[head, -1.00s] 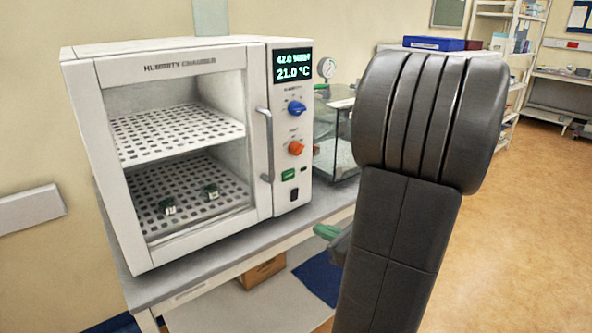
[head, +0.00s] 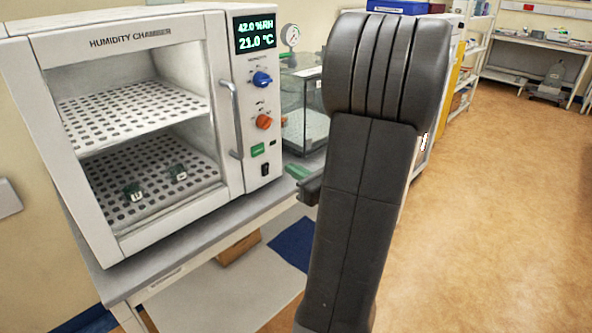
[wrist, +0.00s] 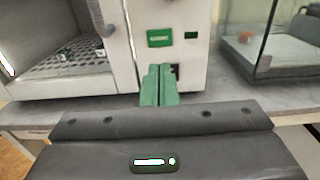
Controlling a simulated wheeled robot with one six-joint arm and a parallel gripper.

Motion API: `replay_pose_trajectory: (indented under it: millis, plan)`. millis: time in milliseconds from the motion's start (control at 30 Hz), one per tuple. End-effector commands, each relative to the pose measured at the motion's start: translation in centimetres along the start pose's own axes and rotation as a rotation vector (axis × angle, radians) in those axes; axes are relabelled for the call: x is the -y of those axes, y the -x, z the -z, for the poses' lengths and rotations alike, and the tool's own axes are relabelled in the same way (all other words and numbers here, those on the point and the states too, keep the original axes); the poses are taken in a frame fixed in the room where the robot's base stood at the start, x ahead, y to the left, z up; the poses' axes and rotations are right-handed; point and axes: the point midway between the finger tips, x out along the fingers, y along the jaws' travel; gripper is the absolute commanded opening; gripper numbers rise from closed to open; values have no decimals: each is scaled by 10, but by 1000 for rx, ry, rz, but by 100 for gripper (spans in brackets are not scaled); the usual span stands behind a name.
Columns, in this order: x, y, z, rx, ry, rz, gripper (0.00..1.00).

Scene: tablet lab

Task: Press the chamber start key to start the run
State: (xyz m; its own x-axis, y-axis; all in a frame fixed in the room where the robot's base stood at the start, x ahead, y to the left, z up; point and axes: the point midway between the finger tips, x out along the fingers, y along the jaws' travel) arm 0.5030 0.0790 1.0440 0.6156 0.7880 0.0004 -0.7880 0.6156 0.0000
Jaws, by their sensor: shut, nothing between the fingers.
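The humidity chamber (head: 118,63) stands on a bench at the left in the head view, its door closed. Its green start key (head: 257,150) is low on the control panel, beside a small dark indicator and above a black switch. In the wrist view the start key (wrist: 159,38) is straight ahead, above my fingertips. My gripper (wrist: 159,84) has green fingers, shut and empty, in front of the panel below the key and partly covering the black switch. In the head view my green fingertips (head: 298,172) show right of the panel, partly hidden by my arm.
The panel also carries a blue knob (head: 262,79), an orange knob (head: 264,122) and a lit display (head: 255,33) reading 42.0 %RH and 21.0 °C. A glass tank (head: 306,112) stands right of the chamber. Open floor (head: 500,200) lies to the right.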

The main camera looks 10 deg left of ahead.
Motion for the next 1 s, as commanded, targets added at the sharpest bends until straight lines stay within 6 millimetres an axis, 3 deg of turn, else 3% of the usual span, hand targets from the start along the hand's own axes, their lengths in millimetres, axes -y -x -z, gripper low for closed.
replay_pose_trajectory:
  millis: [500, 700, 1000]
  plan:
    - [-1, -93, -1, -1, -1, -3, 0]
    - [0, -108, 0, 0, 0, -1, 0]
    - [0, -109, 0, 0, 0, 0, 0]
